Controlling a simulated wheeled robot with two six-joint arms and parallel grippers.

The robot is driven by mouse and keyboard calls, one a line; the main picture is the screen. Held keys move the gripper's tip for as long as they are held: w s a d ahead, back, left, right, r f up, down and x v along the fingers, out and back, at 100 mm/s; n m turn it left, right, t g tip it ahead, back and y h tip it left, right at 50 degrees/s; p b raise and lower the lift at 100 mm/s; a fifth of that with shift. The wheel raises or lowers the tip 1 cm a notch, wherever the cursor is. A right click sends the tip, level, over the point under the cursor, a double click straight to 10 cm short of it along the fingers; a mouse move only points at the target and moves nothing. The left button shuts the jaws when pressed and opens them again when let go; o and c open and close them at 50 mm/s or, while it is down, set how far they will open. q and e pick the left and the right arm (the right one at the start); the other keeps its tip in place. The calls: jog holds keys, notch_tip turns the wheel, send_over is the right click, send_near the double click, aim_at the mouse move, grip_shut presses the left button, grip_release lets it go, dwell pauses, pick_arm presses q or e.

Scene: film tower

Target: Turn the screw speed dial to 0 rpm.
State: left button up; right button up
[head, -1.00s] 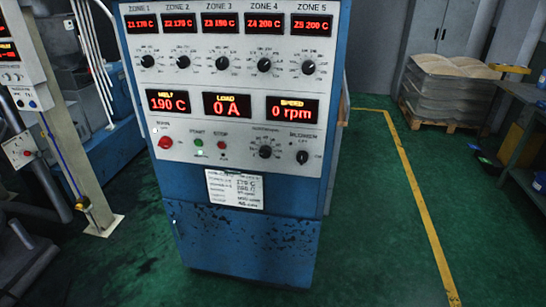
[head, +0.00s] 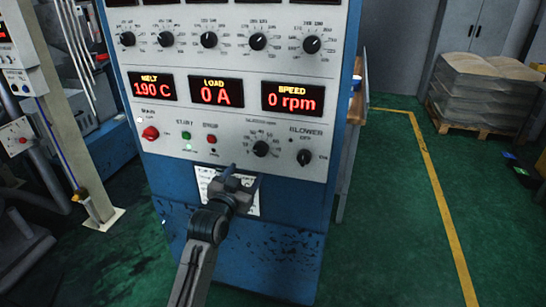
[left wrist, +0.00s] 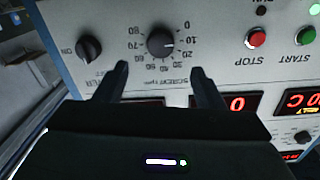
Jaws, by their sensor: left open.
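The screw speed dial (head: 261,149) is a round black knob on the pale lower panel of the blue cabinet, left of the blower knob (head: 304,157). In the left wrist view the dial (left wrist: 160,42) appears upside down, with a printed scale from 0 to 80. A pale mark on it seems to point near 10, but it is small. My left gripper (head: 243,174) is open and empty, just below the dial in the head view. In the left wrist view its fingertips (left wrist: 160,68) stand apart on either side below the dial, not touching it.
The speed display (head: 292,98) reads 0 rpm. A red knob (head: 150,133), a green start button (head: 186,135) and a red stop button (head: 211,139) sit left of the dial. A paper sheet is behind my gripper.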

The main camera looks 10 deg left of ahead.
aim_at(259, 152)
pick_arm(q)
jog(key=w, duration=0.3)
jog(key=w+p, duration=0.1)
jog(key=w, duration=0.6)
jog(key=shift+w+d+r, duration=0.15)
jog(key=shift+w+d, duration=0.1)
jog(key=shift+d, duration=0.15)
pick_arm(e)
jog(key=s, duration=0.1)
jog(key=s+f, duration=0.2)
jog(key=shift+s+d, duration=0.15)
jog(key=shift+s, duration=0.25)
pick_arm(q)
jog(key=shift+c, duration=0.2)
jog(key=shift+p, duration=0.35)
jog(key=c, duration=0.9)
pick_arm(e)
jog(key=shift+r, duration=0.1)
